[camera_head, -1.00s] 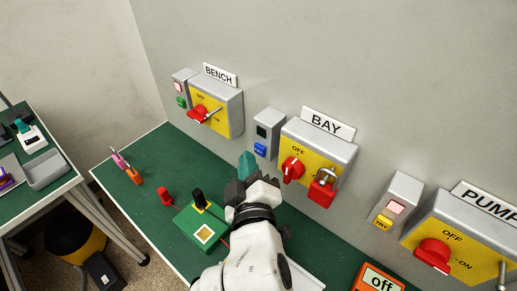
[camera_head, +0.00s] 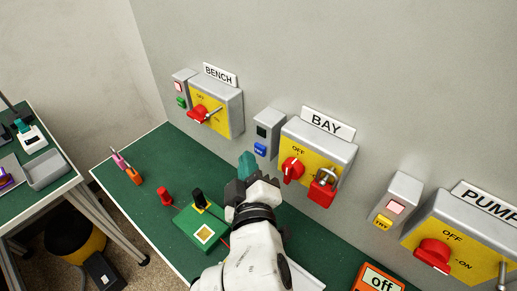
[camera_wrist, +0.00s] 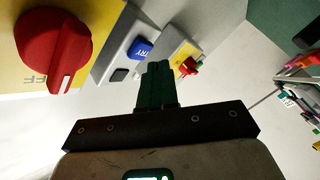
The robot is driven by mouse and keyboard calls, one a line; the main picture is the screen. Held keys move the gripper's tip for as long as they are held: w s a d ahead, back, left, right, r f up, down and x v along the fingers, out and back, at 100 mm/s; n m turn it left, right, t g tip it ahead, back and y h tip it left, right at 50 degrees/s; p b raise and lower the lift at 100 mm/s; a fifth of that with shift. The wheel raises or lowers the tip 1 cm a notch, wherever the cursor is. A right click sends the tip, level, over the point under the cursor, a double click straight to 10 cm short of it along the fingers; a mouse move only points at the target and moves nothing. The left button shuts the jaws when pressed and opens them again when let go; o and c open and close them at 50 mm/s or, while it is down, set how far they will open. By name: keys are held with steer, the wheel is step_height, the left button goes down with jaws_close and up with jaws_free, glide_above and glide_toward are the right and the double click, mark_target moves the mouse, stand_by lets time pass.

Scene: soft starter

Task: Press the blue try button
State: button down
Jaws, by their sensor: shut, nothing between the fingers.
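The blue try button (camera_head: 260,149) sits low on a small grey box (camera_head: 268,126) on the wall, left of the yellow BAY switch panel (camera_head: 316,158). My gripper (camera_head: 247,163) has teal fingers pressed together and holds nothing. In the head view its tips are below and left of the button, and they look apart from it. In the wrist view the shut fingers (camera_wrist: 158,72) point towards the wall beside the button.
The BAY panel has a red knob (camera_head: 292,169) and a red padlock (camera_head: 322,193) close to the right of my gripper. A green box with a black lever (camera_head: 199,225) stands on the green bench. The BENCH panel (camera_head: 215,107) is left, the PUMP panel (camera_head: 458,240) right.

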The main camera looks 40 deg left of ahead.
steer(key=shift+w, duration=0.2)
steer(key=shift+w, duration=0.25)
steer(key=shift+w+p, duration=0.4)
steer(key=shift+p, duration=0.05)
stand_by(0.8)
steer(key=shift+s+b, duration=0.3)
steer(key=shift+s, duration=0.55)
steer(key=s+b, duration=0.1)
steer(key=s, duration=0.4)
steer(key=shift+a+b, duration=0.15)
steer(key=shift+b, duration=0.15)
stand_by(0.7)
